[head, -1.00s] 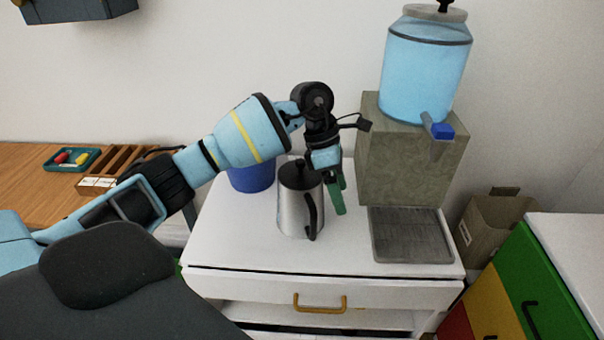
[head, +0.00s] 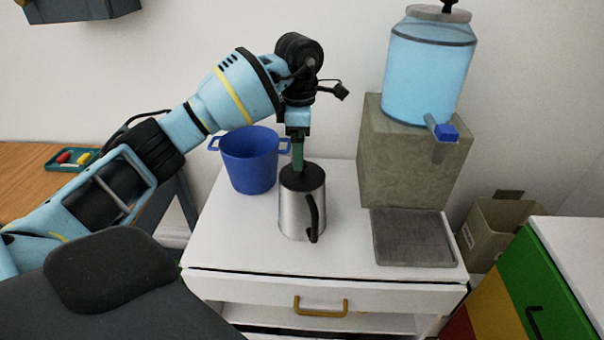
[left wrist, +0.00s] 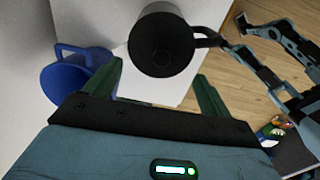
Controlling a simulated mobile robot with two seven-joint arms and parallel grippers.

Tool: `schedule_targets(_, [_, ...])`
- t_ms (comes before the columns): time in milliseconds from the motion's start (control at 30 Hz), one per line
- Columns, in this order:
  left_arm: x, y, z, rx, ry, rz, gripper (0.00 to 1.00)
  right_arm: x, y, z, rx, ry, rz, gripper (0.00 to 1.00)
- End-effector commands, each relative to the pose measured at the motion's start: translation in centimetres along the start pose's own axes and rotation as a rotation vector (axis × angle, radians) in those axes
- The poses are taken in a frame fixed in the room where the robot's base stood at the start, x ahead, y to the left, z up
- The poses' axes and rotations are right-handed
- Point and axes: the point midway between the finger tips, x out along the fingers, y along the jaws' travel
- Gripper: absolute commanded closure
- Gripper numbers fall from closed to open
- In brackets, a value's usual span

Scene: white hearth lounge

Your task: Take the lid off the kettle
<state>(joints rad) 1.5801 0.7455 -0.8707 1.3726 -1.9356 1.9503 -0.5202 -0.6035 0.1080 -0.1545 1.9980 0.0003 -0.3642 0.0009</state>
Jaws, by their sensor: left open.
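The steel kettle (head: 302,212) stands upright on the white cabinet, its black handle toward the front right. Its black lid (head: 303,179) sits on top; it also shows as a dark disc in the left wrist view (left wrist: 163,45). My left gripper (head: 298,169) points down just above the lid, its green fingers in front of or around the knob; I cannot tell which. In the left wrist view the fingers are spread apart, with nothing held between them. The knob is mostly hidden in the head view.
A blue pot (head: 250,165) stands close behind the kettle to the left. A stone block (head: 410,160) with a blue water dispenser (head: 430,70) is at the right, a grey drip tray (head: 412,238) before it. The cabinet top (head: 240,245) is clear at the front left.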

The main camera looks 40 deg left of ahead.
Motion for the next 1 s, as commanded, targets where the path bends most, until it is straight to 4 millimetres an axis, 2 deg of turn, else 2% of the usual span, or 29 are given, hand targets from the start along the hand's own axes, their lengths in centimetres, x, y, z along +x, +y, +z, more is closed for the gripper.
schedule_targets(67, [0.4,0.0,0.1,0.000,0.000,-0.001,0.17,-0.1,0.0,0.1,-0.001,-0.002,0.000,0.64])
schedule_targets(400, [4.6,-0.1,0.6,0.000,0.000,-0.002,0.17,-0.3,0.1,-0.4,-0.006,0.006,0.001,0.64])
schedule_targets(700, [5.1,0.0,0.6,0.000,-0.001,0.001,0.17,-0.3,0.2,-0.6,-0.006,0.008,0.002,0.64])
schedule_targets(767, [5.1,0.0,0.6,0.000,-0.001,0.001,0.22,-0.2,0.2,-0.6,-0.006,0.010,0.002,0.64])
schedule_targets(1000, [5.1,-0.1,0.6,0.000,-0.001,0.000,0.54,-0.1,0.2,-0.9,-0.007,0.016,0.003,0.64])
